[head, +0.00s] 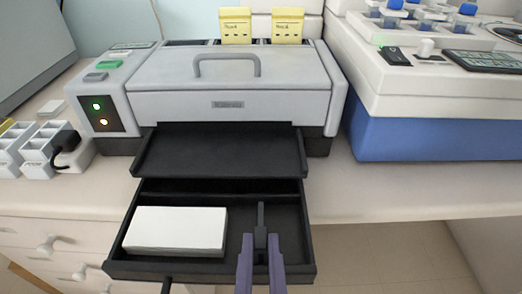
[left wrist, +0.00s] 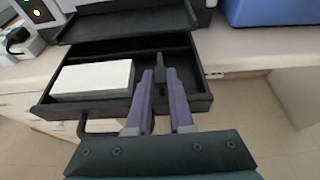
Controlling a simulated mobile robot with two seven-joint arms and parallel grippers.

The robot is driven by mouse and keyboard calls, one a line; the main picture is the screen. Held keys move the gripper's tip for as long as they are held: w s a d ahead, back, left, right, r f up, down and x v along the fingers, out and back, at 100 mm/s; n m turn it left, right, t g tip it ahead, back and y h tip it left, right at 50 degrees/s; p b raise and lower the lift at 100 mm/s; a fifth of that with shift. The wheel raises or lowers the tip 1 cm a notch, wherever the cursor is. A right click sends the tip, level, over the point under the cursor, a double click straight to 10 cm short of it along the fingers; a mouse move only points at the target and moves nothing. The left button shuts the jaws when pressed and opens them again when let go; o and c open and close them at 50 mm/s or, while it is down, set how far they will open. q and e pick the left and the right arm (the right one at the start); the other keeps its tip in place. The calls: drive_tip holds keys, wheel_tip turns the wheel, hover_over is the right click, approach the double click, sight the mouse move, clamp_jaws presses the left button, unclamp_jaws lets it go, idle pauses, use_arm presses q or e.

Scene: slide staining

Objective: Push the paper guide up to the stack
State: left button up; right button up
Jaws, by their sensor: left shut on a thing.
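The white paper stack (head: 177,230) lies flat in the left part of the black pulled-out tray (head: 125,268) of the grey printer-like machine. The dark paper guide (head: 261,215) stands upright to the right of the stack, with a strip of bare tray floor between them. My left gripper (head: 261,239), with purple fingers, is shut on the guide, one finger on each side of it. The left wrist view also shows the stack (left wrist: 92,79), the guide (left wrist: 159,62) and my left gripper (left wrist: 160,74). The guide's lower part is partly hidden by the fingers. My right gripper is not in view.
A black upper tray (head: 220,150) juts out above the back of the lower tray. A tray handle (left wrist: 95,130) sticks out in front. A blue-based machine (head: 430,135) stands at right, and white racks (head: 35,150) at left. The counter right of the tray is clear.

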use_arm(q)
clamp_jaws()
idle(0.8)
drive_tip(key=a+p, duration=0.2)
drive_tip(key=a, duration=0.2)
drive_tip(key=shift+r, duration=0.1)
drive_tip(key=shift+a, duration=0.1)
drive_tip(key=o, duration=0.6)
unclamp_jaws()
drive_tip(key=shift+o, duration=0.2)
